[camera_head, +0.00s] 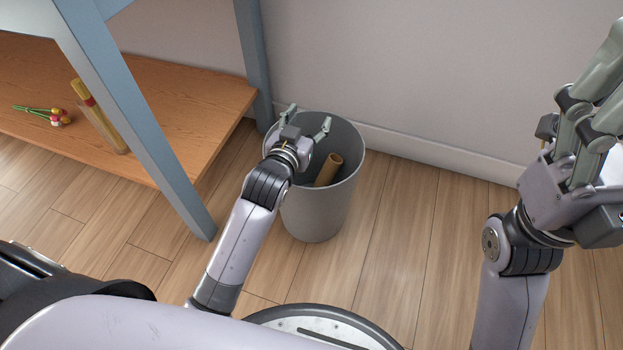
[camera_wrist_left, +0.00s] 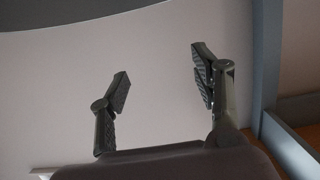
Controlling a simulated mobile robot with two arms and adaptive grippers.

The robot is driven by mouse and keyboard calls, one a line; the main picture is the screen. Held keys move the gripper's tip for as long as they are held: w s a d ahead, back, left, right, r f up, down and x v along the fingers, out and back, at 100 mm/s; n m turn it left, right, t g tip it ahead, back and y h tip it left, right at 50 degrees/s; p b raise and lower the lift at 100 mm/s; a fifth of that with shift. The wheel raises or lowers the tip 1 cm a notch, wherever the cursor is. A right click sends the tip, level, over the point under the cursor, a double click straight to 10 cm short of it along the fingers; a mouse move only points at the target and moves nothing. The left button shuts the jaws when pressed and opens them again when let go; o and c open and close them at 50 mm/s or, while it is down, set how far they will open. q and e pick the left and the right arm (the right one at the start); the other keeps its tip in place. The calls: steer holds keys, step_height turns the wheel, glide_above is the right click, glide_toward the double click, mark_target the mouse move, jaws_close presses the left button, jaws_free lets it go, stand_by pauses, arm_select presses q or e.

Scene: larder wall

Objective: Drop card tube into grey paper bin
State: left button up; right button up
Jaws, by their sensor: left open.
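The grey paper bin (camera_head: 322,212) stands on the wood floor against the wall. The brown card tube (camera_head: 328,170) is inside the bin, leaning, with its open upper end near the rim. My left gripper (camera_head: 308,122) is over the bin's mouth at the far left side, its fingers spread and empty, apart from the tube. The left wrist view also shows my open left gripper (camera_wrist_left: 160,90) with nothing between its fingers. My right gripper (camera_head: 603,100) is raised at the right edge of the head view, partly cut off; I cannot tell whether it is open.
A blue-legged table with a wooden lower shelf (camera_head: 180,95) stands left of the bin. On the shelf are a wooden cylinder with a red band (camera_head: 98,120) and a small green and red item (camera_head: 48,115). The floor (camera_head: 410,250) right of the bin is clear.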

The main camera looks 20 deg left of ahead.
arm_select(q)
steer(key=s+r, duration=0.2)
steer(key=s, duration=0.8)
steer(key=shift+a, duration=0.15)
